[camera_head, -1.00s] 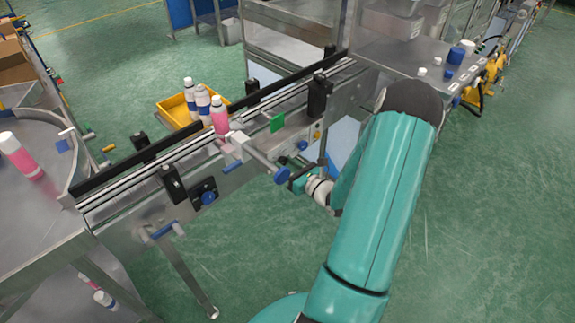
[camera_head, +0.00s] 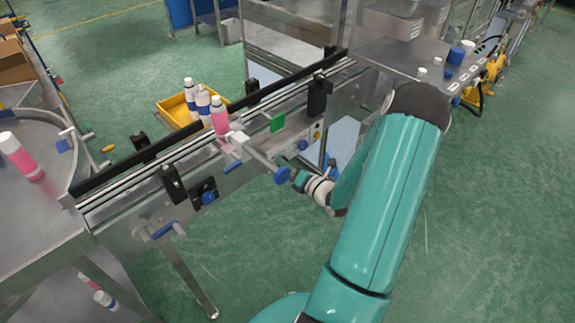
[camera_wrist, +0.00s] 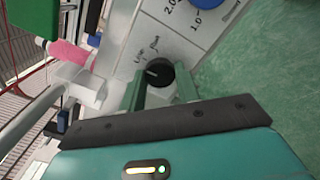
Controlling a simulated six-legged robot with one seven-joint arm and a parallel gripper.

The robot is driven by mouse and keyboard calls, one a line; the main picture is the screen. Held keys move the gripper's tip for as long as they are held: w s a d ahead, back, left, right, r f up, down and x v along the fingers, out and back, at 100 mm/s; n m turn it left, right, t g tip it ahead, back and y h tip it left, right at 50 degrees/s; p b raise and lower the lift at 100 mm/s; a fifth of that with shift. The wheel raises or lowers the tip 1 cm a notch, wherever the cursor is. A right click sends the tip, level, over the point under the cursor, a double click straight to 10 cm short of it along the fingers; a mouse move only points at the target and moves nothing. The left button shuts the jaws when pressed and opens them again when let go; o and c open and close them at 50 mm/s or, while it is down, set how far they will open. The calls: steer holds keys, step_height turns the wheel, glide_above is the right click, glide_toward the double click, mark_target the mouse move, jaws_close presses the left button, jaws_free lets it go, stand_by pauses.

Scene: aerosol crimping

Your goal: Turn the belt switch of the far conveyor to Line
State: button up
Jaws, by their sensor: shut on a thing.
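The belt switch is a round black knob (camera_wrist: 160,73) with a white pointer mark, on a pale panel (camera_wrist: 172,38) in the wrist view. Two small labels stand beside it; one seems to read Line. The pointer's mark is at the knob's left side, below the labels, and its exact setting is hard to tell. My gripper (camera_wrist: 161,88) has its two green fingers shut on the knob, one on each side. In the head view my gripper (camera_head: 300,181) is at the near side of the conveyor (camera_head: 130,205), and the knob cannot be made out.
A blue dial (camera_wrist: 180,4) with numbers sits beyond the switch. A pink bottle (camera_head: 219,122) stands on the conveyor near a green plate (camera_head: 277,122). Open floor lies at the right.

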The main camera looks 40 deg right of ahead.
steer(key=shift+m, duration=0.4)
steer(key=o, duration=1)
steer(key=s, duration=1.3)
steer(key=shift+s+d, duration=0.2)
steer(key=shift+s, duration=0.15)
